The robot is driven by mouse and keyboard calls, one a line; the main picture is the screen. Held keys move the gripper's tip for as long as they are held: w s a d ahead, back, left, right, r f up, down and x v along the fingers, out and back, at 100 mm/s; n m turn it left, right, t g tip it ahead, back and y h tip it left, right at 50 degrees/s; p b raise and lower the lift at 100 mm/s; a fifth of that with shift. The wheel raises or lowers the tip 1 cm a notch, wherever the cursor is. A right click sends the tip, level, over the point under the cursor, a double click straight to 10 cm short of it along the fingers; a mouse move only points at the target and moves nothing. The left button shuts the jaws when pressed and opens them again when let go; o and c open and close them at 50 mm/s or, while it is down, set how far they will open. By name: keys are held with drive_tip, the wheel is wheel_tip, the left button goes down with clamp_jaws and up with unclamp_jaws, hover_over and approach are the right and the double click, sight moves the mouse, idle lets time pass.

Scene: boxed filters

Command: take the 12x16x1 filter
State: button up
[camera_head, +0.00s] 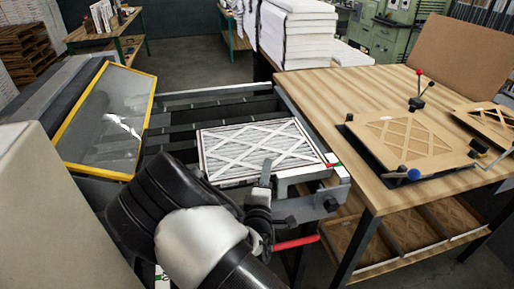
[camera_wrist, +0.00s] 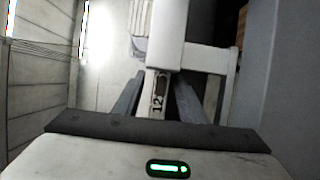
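The filter (camera_head: 258,147), a flat pleated panel with a white crisscross frame, lies on the machine's rails in the head view. My gripper (camera_head: 266,170) is at its near edge, with one upright finger showing beside that edge. In the wrist view, my gripper (camera_wrist: 157,92) has its two dark fingers spread apart. Contact with the fingers cannot be made out. Part of the filter's near side is hidden by my arm.
The machine's white corner bracket (camera_head: 308,174) and a red handle (camera_head: 296,242) are close to my gripper. A yellow-framed panel (camera_head: 107,120) is on the left.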

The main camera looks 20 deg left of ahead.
clamp_jaws()
